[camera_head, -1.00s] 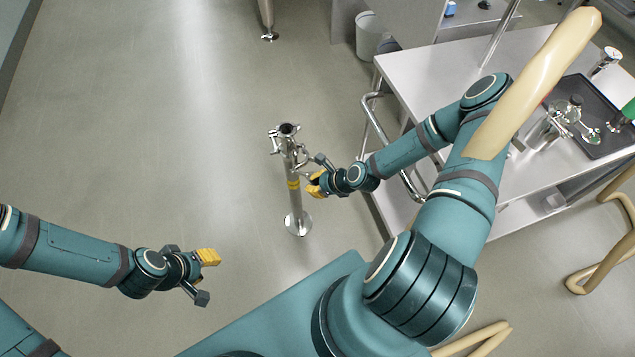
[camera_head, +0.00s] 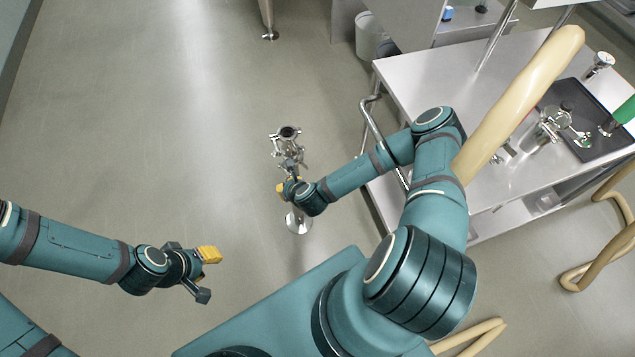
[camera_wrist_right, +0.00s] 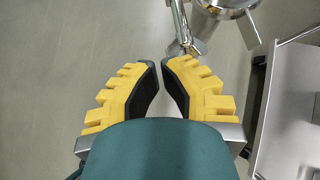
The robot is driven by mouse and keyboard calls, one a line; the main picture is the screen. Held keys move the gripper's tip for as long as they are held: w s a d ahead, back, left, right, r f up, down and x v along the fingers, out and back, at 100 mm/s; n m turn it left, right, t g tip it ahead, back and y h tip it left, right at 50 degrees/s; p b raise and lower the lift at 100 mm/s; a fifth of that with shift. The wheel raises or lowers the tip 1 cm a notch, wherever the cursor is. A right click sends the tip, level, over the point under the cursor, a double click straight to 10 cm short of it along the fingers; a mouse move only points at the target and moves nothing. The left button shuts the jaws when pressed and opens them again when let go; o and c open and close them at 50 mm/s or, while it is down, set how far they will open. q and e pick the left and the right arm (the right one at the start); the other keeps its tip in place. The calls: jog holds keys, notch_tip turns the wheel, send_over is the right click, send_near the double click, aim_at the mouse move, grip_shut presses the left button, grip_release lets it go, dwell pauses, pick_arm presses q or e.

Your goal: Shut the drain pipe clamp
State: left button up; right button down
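The steel drain pipe (camera_head: 297,220) stands upright on a round floor flange. Its top opening and metal clamp fittings (camera_head: 288,135) are at the upper end; whether the clamp is open or shut is too small to tell. My right gripper (camera_head: 282,188) is in front of the pipe, below the fittings, hiding part of it. In the right wrist view its yellow fingers (camera_wrist_right: 161,64) have a narrow empty gap. A steel rod-like part (camera_wrist_right: 180,28) and a round steel part (camera_wrist_right: 226,8) lie just beyond the tips. My left gripper (camera_head: 209,255) is away at lower left, over floor.
A steel table (camera_head: 440,75) stands right of the pipe, with a rail (camera_head: 370,125) on its near side and a dark tray (camera_head: 590,140) of metal fittings on top. My right arm passes close to the table edge. Floor left of the pipe is clear.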

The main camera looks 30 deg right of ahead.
pick_arm(q)
jog(key=shift+w+r+p, duration=0.2)
jog(key=shift+r+p, duration=0.25)
jog(key=shift+r, duration=0.1)
pick_arm(e)
jog(key=shift+w+a+m+h, duration=0.25)
jog(key=shift+w+a+m, duration=0.15)
jog(key=shift+w, duration=0.25)
jog(key=shift+w+a+m+h, duration=0.35)
jog(key=shift+w+a, duration=0.1)
jog(key=shift+w, duration=0.25)
jog(key=shift+w+a+m+h, duration=0.2)
jog(key=shift+w+a+m, duration=0.2)
jog(key=shift+w, duration=0.25)
pick_arm(q)
jog(key=shift+s+a, duration=0.1)
